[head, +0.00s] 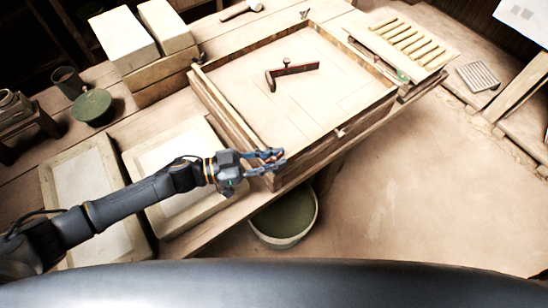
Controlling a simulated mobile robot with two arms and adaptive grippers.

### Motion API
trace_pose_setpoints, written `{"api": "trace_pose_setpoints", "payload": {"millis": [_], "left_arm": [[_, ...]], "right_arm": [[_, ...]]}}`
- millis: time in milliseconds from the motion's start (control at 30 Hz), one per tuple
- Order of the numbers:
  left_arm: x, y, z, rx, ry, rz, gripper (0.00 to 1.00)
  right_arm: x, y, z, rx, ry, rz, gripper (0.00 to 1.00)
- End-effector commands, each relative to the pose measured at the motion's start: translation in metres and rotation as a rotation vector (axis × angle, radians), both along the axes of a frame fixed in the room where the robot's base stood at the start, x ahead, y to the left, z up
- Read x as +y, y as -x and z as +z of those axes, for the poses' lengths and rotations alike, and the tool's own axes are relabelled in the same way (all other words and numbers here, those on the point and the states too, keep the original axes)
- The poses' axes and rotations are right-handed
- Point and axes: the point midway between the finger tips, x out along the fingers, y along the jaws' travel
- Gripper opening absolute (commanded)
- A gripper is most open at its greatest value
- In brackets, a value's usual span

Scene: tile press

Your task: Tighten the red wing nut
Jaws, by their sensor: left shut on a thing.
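My left gripper (276,158) reaches in from the left to the near left corner of a large wooden press frame (236,132). Its fingers are closed around a small red part, which I take to be the red wing nut (267,155). The fingers hide most of it, so its shape and turn cannot be made out. The gripper lies close against the corner of the frame. My right gripper is out of view.
A dark tool with a reddish bar (292,71) lies inside the frame. A round bucket (285,218) stands below the bench edge. Pale trays (160,148) lie under my left arm. A slatted rack (410,43) lies at the back right.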

Motion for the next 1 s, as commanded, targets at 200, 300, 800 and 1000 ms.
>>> {"api": "trace_pose_setpoints", "payload": {"millis": [200,300,800,1000], "left_arm": [[0.0,0.0,-0.001,-0.005,-0.001,-0.13,0.0],[-0.001,0.0,-0.001,-0.003,0.0,-0.169,0.0],[-0.002,0.003,0.0,0.0,0.002,-0.227,0.0],[-0.002,0.004,0.0,0.0,0.003,-0.228,0.33]], "right_arm": [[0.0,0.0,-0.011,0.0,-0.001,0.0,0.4],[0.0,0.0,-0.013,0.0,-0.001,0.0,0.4],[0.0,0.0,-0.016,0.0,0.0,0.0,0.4],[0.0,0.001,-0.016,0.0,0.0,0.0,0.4]]}}
